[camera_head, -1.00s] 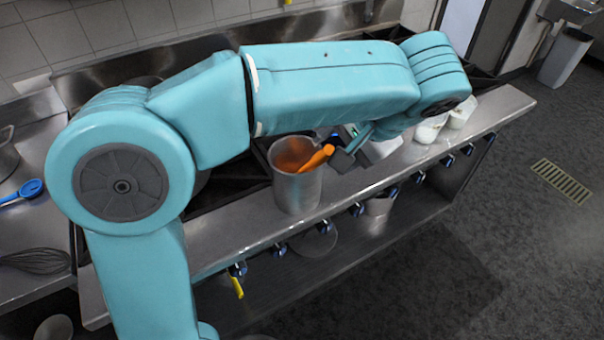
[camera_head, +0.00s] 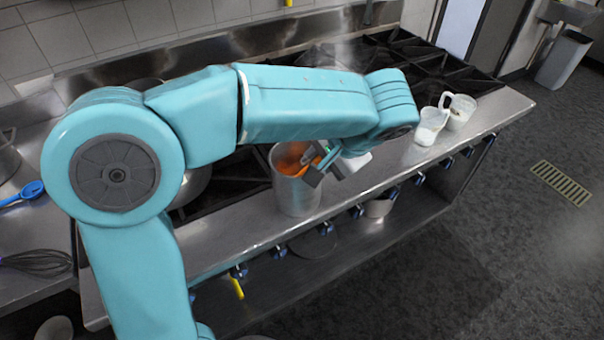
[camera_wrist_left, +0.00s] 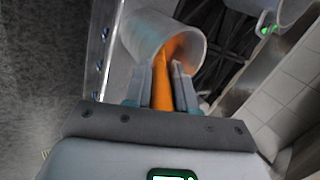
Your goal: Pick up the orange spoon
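The orange spoon (camera_wrist_left: 162,88) stands tilted in a tall grey metal pot (camera_head: 297,192), its handle leaning over the rim. In the head view my gripper hides much of the handle, and orange shows inside the pot. My left gripper (camera_head: 325,170) is at the pot's right rim. In the left wrist view the spoon handle lies between the two fingers of my left gripper (camera_wrist_left: 164,84). The fingers look open, one on each side of the handle; whether either touches it is hard to tell. My right gripper is in neither view.
The pot stands at the front of a stove with black grates (camera_head: 440,75). Two white cups (camera_head: 431,126) (camera_head: 459,111) stand to the right on the metal front ledge. A blue spoon (camera_head: 30,190) and a whisk (camera_head: 38,262) lie at the left.

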